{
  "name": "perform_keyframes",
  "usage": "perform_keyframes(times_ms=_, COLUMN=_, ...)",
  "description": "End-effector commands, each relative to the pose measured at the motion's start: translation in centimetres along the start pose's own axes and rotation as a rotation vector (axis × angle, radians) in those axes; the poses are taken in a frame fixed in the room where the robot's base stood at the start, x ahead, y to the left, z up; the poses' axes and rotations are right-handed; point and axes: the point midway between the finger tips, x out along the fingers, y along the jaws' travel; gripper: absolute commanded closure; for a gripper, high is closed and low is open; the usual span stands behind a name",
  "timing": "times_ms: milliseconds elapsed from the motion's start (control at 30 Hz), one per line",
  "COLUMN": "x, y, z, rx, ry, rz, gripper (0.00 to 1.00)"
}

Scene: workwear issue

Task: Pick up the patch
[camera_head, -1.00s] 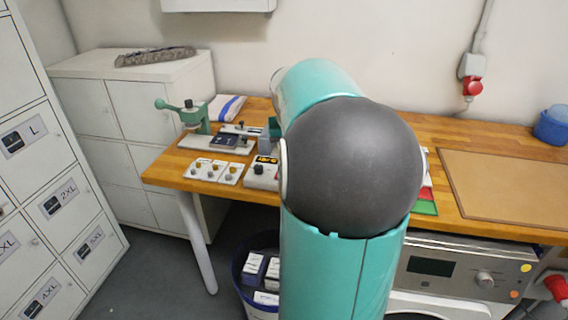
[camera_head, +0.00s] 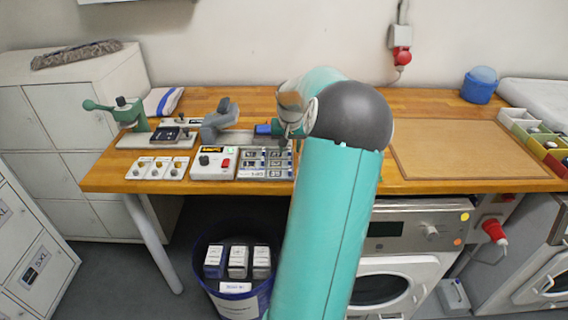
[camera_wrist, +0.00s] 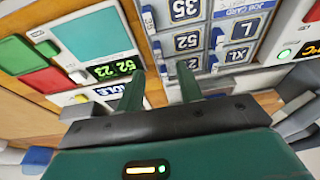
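I cannot tell for sure which item is the patch. A job-card board (camera_head: 265,163) with small number and letter tiles lies on the wooden bench, left of my arm. In the wrist view its tiles show up close: a "35" tile (camera_wrist: 185,10), a "52" tile (camera_wrist: 187,42), an "L" tile (camera_wrist: 243,27) and an "XL" tile (camera_wrist: 236,56). My gripper (camera_wrist: 160,84) is open, its two green fingers apart over the near edge of the board, with nothing seen between them. In the head view my arm hides the gripper's fingertips.
A control box (camera_head: 214,163) with a red button stands left of the board. Further left are a card with knobs (camera_head: 158,168) and a green lever press (camera_head: 128,112). A brown mat (camera_head: 470,150) lies bare on the right. A bin (camera_head: 236,300) of boxes stands below.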

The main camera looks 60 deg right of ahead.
Motion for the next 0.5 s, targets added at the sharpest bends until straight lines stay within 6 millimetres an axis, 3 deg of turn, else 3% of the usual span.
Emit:
perform_keyframes(times_ms=333, x=4.5, y=0.2, z=0.4, rx=0.000, ry=-0.003, rz=-0.001, gripper=0.64)
perform_keyframes(times_ms=500, x=5.3, y=0.1, z=0.3, rx=-0.001, ry=0.001, rz=0.000, gripper=0.64)
